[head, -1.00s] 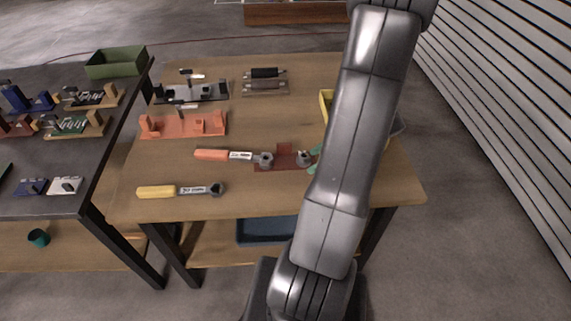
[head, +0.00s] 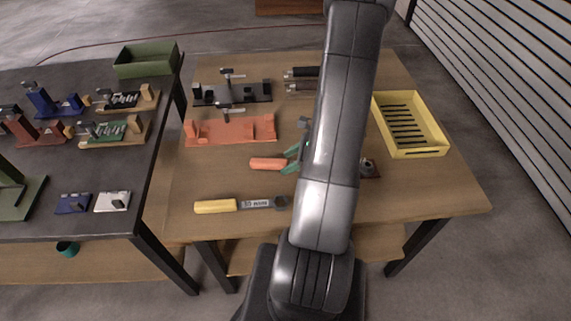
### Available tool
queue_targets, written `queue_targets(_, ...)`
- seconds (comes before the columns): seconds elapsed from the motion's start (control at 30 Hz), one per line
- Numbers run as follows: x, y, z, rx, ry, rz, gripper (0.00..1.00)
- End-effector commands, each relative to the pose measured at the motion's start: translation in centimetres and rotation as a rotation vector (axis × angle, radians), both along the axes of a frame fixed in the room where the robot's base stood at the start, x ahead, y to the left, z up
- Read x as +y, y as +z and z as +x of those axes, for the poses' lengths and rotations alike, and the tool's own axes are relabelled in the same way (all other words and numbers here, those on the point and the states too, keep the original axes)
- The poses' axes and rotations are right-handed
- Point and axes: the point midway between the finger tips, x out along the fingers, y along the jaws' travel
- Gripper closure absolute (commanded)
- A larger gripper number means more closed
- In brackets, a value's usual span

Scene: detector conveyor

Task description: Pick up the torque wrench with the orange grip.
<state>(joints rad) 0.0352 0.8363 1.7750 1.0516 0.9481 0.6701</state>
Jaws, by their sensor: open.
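The torque wrench with the orange grip (head: 267,163) lies on the wooden table, its grip pointing left. Its shaft and head are hidden behind my arm. My gripper (head: 291,160) has green fingertips, mostly behind the arm. The fingers are apart, one on each side of the right end of the orange grip in the picture. I cannot tell how high they are above the table or whether they touch the wrench. A second wrench with a yellow grip (head: 216,206) lies nearer the front edge.
An orange fixture (head: 232,132) and a black fixture (head: 232,93) stand behind the wrench. A yellow slotted tray (head: 428,147) is at the right. Dark-handled tools (head: 301,72) lie at the back. A dark table (head: 100,213) with fixtures and a green bin (head: 147,62) stands left.

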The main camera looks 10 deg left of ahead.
Motion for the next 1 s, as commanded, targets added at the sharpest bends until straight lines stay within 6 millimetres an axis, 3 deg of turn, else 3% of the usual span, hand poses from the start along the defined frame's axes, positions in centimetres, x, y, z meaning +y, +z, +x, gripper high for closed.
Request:
queue_targets(0.2, 2.3, -1.8, 0.1, 0.002, 0.001, 0.0, 0.47)
queue_targets(0.53, 2.8, -2.4, 0.1, 0.0, 0.0, 0.0, 0.47)
queue_targets(0.57, 2.8, -2.3, 0.1, 0.0, 0.0, 0.0, 0.49)
queue_targets(0.8, 2.7, -2.3, 0.1, 0.0, 0.0, 0.0, 0.96)
queue_targets(0.83, 2.7, -2.3, 0.1, 0.0, 0.0, 0.0, 1.0)
queue_targets(1.0, 2.7, -2.3, 0.1, -0.001, 0.001, 0.0, 1.0)
